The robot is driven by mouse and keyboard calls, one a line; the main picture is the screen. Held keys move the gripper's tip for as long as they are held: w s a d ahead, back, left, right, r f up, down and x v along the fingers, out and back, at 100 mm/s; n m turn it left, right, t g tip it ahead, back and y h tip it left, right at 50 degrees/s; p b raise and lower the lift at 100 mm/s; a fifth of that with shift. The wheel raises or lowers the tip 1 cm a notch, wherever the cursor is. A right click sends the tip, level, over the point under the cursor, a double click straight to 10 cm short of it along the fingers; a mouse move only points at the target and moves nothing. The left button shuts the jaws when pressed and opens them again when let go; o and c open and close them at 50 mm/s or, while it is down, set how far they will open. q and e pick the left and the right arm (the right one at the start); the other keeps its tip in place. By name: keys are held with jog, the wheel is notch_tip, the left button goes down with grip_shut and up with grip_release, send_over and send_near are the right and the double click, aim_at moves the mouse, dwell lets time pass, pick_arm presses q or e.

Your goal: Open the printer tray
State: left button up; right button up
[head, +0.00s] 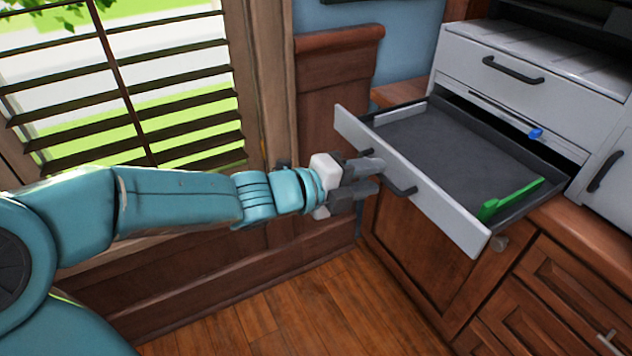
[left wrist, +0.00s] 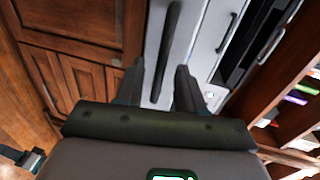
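The printer tray (head: 425,140) is pulled out from the light grey printer (head: 530,85) in the head view. It is a dark, shallow tray with a light grey front and a dark bar handle (head: 403,190). My left gripper (head: 378,177) is at the handle, with its two fingers apart. In the left wrist view the handle (left wrist: 172,45) runs between the open fingers (left wrist: 158,80), with a gap visible; contact cannot be told. Part of the handle is hidden by the fingers in the head view.
A green piece (head: 510,198) lies in the tray's right part, and a small blue tab (head: 535,133) shows at the printer opening. Wooden cabinets (head: 425,260) stand below. A shuttered window (head: 120,80) is at the left. The wooden floor (head: 300,310) in front is clear.

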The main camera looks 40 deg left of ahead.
pick_arm(q)
jog(key=p+v, duration=0.4)
jog(key=v, duration=1.2)
jog(key=shift+d, duration=0.1)
